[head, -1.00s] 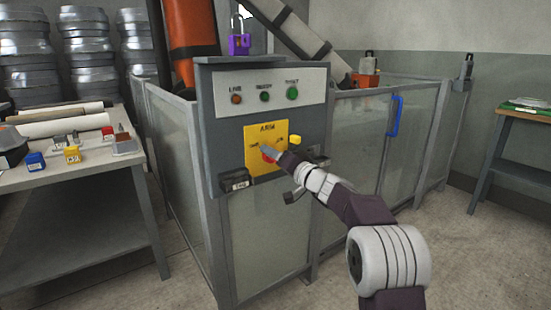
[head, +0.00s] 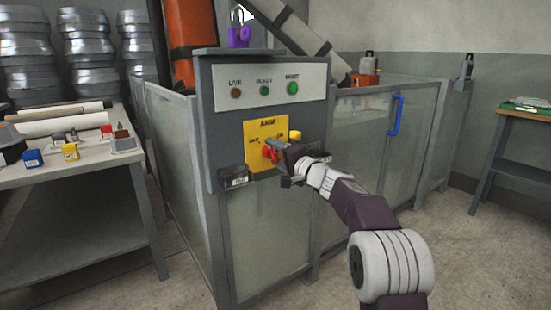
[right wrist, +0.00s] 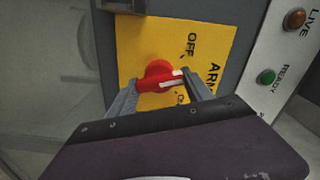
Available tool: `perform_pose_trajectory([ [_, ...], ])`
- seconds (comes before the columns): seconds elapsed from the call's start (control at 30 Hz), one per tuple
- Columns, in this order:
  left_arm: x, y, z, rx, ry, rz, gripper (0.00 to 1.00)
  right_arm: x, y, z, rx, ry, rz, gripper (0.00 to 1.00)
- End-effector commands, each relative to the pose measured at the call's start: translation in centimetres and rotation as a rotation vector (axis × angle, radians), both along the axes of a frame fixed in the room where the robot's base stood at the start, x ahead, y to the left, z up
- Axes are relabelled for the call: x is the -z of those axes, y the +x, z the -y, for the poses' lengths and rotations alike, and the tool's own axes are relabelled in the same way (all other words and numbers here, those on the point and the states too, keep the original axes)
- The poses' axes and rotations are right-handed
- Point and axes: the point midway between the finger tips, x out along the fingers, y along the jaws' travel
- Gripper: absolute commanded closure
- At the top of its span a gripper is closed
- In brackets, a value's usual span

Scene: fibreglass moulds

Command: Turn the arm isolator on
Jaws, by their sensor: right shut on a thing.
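The arm isolator is a yellow plate (head: 252,131) marked ARM with a red rotary knob (head: 266,152) on the grey control panel. In the right wrist view the red knob (right wrist: 157,72) sits between my two fingers, its white mark lying between the OFF and ON labels. My right gripper (head: 274,150) is shut on this knob; it also shows in the right wrist view (right wrist: 160,92). The gripper hides part of the plate in the head view. My left gripper is not in view.
The panel carries LIVE (head: 236,93), READY (head: 265,91) and RESET (head: 292,88) lights or buttons. A purple padlock (head: 239,37) is on top. A yellow item (head: 295,135) and a black box (head: 236,176) sit beside the plate. A workbench (head: 75,165) stands left.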

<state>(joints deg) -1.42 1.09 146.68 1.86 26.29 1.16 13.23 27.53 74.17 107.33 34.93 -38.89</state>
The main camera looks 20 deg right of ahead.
Motion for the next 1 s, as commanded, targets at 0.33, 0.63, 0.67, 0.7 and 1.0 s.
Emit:
perform_pose_trajectory([
  [0.33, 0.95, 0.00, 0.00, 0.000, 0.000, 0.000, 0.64, 0.28, 0.02, 0.02, 0.000, 0.306, -0.113, 0.82],
  [0.63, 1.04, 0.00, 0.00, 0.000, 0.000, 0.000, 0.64, 0.32, 0.01, -0.01, -0.001, 0.575, -0.210, 0.82],
  [0.67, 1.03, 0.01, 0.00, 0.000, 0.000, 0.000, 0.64, 0.32, 0.01, -0.01, -0.001, 0.601, -0.220, 0.82],
  [0.7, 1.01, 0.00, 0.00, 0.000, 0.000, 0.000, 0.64, 0.32, 0.01, -0.01, 0.000, 0.635, -0.233, 0.82],
  [1.0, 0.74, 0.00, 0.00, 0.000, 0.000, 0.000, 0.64, 0.40, -0.01, -0.06, 0.000, 0.861, -0.315, 0.82],
])
